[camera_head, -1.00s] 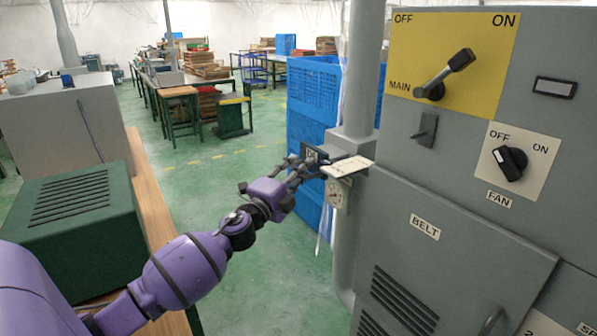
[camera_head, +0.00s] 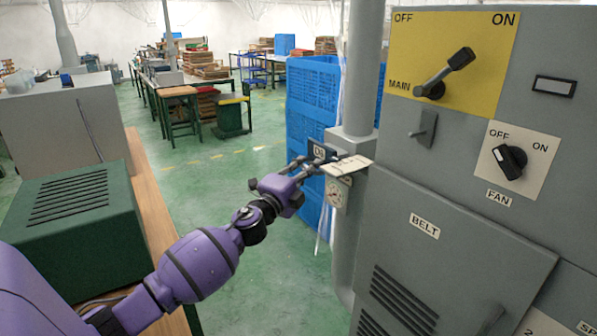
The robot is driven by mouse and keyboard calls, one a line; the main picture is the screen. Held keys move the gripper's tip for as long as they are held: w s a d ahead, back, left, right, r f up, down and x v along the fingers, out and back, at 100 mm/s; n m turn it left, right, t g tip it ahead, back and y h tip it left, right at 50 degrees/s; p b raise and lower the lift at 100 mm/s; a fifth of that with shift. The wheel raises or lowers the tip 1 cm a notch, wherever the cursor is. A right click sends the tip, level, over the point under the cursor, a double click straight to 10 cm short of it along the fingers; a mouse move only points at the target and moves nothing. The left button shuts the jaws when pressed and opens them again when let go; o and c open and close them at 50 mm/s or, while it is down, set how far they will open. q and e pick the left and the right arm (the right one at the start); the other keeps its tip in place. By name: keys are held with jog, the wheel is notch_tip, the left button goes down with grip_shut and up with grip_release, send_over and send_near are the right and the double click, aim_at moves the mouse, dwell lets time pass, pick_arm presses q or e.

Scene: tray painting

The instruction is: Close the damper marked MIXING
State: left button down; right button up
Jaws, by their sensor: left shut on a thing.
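A grey vertical duct (camera_head: 352,100) stands left of the grey cabinet and has a box-like collar. A pale flat plate (camera_head: 350,165) sticks out at the collar, seen nearly edge-on; I cannot read MIXING on it. My left gripper (camera_head: 316,167) is at the left end of this plate, shut on what looks like the damper handle, which its fingers mostly hide. A small dark sign (camera_head: 320,151) with white letters, partly covered, is just behind the fingers. My right gripper is out of view.
The grey cabinet (camera_head: 480,240) fills the right side, with a yellow MAIN switch panel (camera_head: 410,65), a FAN knob (camera_head: 508,160) and a BELT door (camera_head: 425,255). Blue crates (camera_head: 305,100) are stacked behind the duct. A green vented box (camera_head: 75,230) stands at left. Green floor lies open between.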

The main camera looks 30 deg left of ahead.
pick_arm(q)
jog(key=w, duration=0.1)
jog(key=w+d, duration=0.1)
jog(key=w, duration=0.1)
jog(key=w+d, duration=0.1)
jog(key=w, duration=0.1)
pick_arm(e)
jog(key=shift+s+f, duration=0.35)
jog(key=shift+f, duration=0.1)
pick_arm(q)
jog(key=c, duration=2.2)
grip_release()
jog(key=o, duration=0.4)
jog(key=shift+w+d, duration=0.1)
jog(key=shift+w, duration=0.05)
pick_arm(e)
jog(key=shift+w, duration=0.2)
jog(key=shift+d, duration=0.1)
